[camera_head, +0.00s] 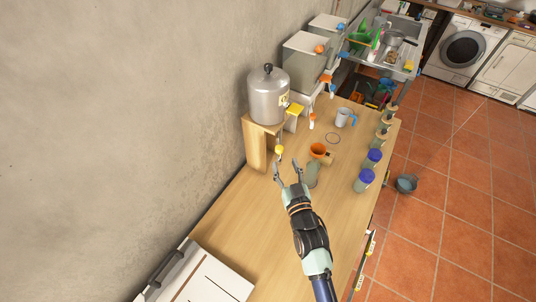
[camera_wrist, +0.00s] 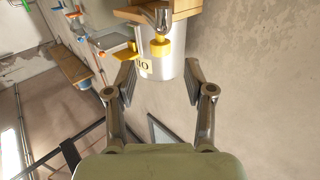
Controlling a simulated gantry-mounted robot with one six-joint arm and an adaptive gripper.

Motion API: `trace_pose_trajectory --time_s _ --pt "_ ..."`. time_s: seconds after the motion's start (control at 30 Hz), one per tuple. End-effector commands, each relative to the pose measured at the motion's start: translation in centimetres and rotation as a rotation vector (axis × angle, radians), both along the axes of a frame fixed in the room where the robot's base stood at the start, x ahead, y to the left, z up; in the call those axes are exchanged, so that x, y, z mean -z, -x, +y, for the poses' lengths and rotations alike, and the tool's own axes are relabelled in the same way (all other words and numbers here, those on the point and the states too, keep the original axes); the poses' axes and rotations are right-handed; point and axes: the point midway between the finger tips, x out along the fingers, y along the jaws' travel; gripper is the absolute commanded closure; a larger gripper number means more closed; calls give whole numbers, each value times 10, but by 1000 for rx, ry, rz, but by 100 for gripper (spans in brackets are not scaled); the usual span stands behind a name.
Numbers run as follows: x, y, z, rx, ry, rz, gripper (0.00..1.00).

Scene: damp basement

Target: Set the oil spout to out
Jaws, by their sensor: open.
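The grey metal tank (camera_head: 268,98) stands on a wooden stand (camera_head: 255,146) against the wall. In the wrist view the tank (camera_wrist: 158,68) carries a pale label that appears upside down. Beside the label is the spout (camera_wrist: 162,20), a curved metal piece with a yellow fitting (camera_wrist: 160,48). Whether it is set in or out cannot be told. My gripper (camera_head: 287,168) is open and empty, in front of the stand. In the wrist view my gripper (camera_wrist: 160,82) has its fingers spread on both sides of the tank, with a gap between them and the spout.
An orange funnel (camera_head: 318,150) is close to the right of my gripper. A yellow-topped pale piece (camera_head: 295,110) is right of the tank. Blue-lidded jars (camera_head: 365,178) stand along the right edge of the wooden counter (camera_head: 240,213). The counter's near middle is clear.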

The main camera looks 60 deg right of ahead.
Motion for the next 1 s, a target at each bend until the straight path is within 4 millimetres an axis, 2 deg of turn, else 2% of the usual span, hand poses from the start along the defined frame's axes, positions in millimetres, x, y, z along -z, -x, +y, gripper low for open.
trace_pose_trajectory --time_s 0.37,0.7,0.77,1.0 --pt "-2 -44 -47 -2 1 -1 47" --pt "-2 -49 -53 -2 0 0 47" --pt "-2 -49 -53 -3 0 0 55" --pt "-2 -49 -53 -3 0 0 95"
